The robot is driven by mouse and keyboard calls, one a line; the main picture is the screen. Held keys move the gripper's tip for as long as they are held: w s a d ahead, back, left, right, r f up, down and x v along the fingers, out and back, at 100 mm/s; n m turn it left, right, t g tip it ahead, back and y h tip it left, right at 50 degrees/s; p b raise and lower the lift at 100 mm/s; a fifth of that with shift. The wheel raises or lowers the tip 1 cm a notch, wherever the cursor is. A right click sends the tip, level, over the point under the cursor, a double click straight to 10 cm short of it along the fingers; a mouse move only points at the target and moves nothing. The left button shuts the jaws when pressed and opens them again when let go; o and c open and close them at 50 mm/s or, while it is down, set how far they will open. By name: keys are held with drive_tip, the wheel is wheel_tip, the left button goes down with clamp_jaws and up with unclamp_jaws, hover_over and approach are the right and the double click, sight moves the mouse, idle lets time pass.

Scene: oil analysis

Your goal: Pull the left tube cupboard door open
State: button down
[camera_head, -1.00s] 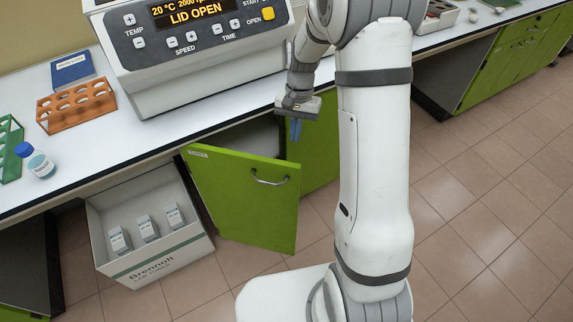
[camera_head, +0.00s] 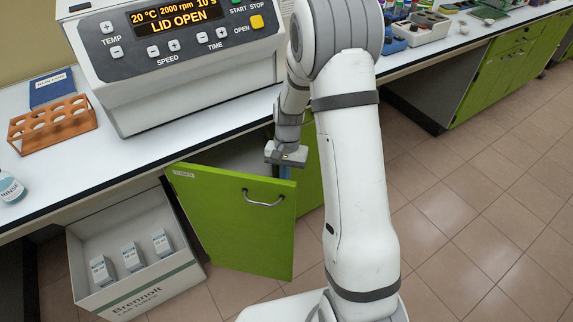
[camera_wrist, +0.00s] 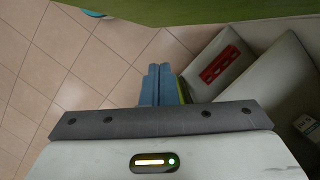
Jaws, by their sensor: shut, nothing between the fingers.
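The left tube cupboard door (camera_head: 228,222) is a green panel with a small label at its top left and a metal bar handle (camera_head: 263,198). It stands partly open, swung out from the bench. My gripper (camera_head: 284,171) is at the inner side of the door near its free upper corner, fingers pointing down; the door's top edge hides their tips. In the wrist view my gripper (camera_wrist: 160,70) shows two blue fingers together, empty, with the green door (camera_wrist: 200,10) across the top. I cannot tell whether they touch the door.
A white carton (camera_head: 135,277) with several small boxes stands on the floor left of the door. The bench top (camera_head: 60,183) carries a centrifuge (camera_head: 190,88) and an orange rack (camera_head: 52,124). In the wrist view a red item (camera_wrist: 219,64) lies inside the cupboard. Tiled floor at right is clear.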

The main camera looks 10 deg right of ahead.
sight(282, 195)
drive_tip(key=s, duration=0.1)
drive_tip(key=s+a+f, duration=0.2)
drive_tip(key=s, duration=0.1)
drive_tip(key=shift+f, duration=0.1)
drive_tip(key=shift+s, duration=0.15)
